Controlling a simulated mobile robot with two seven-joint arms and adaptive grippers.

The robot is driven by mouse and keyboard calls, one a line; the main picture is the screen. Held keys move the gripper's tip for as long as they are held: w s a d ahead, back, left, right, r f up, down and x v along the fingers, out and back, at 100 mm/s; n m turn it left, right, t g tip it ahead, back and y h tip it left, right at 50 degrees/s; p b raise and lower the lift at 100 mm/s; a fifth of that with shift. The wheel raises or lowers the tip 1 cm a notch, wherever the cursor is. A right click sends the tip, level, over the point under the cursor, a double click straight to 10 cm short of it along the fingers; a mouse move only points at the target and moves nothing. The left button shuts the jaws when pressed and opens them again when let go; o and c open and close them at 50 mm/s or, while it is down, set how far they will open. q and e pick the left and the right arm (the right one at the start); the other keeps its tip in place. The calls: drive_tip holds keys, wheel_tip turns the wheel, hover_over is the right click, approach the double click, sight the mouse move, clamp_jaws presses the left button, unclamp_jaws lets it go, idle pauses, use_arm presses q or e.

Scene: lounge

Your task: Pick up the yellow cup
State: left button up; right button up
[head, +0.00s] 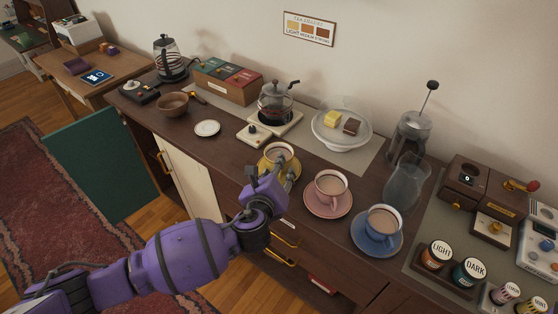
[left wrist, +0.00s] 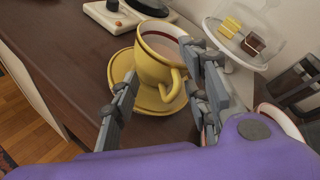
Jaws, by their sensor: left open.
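The yellow cup (head: 279,152) stands upright on a yellow saucer (head: 263,166) on the dark sideboard, with a milky brown drink inside. In the left wrist view the yellow cup (left wrist: 158,60) shows its handle towards the camera, and the saucer (left wrist: 150,100) lies under it. My left gripper (head: 270,178) is at the near side of the cup. In the left wrist view my left gripper (left wrist: 163,75) is open, with one finger left of the cup and the other close to its right side. I cannot tell whether the right finger touches it. My right gripper is not in view.
A pink cup (head: 330,183) and a blue cup (head: 383,219) stand on saucers to the right. A hot plate (head: 259,133) with a glass kettle and a cake stand (head: 340,135) are behind. A small white plate (head: 207,128) lies left, with bare sideboard around it.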

use_arm(q)
drive_tip(key=shift+c, duration=0.3)
clamp_jaws()
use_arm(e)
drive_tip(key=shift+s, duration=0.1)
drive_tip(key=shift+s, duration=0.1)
use_arm(q)
drive_tip(key=shift+r, duration=0.25)
drive_tip(key=shift+r, duration=1.55)
drive_tip(key=s+a+r+p, duration=0.1)
drive_tip(key=s+a+r, duration=0.1)
drive_tip(key=s+r, duration=0.2)
drive_tip(key=s+a+r, duration=0.3)
drive_tip(key=s+r, duration=0.2)
drive_tip(key=s, duration=0.3)
drive_tip(key=shift+s+a+r+p, duration=0.25)
drive_tip(key=shift+s+p, duration=0.1)
drive_tip(key=shift+s, duration=0.05)
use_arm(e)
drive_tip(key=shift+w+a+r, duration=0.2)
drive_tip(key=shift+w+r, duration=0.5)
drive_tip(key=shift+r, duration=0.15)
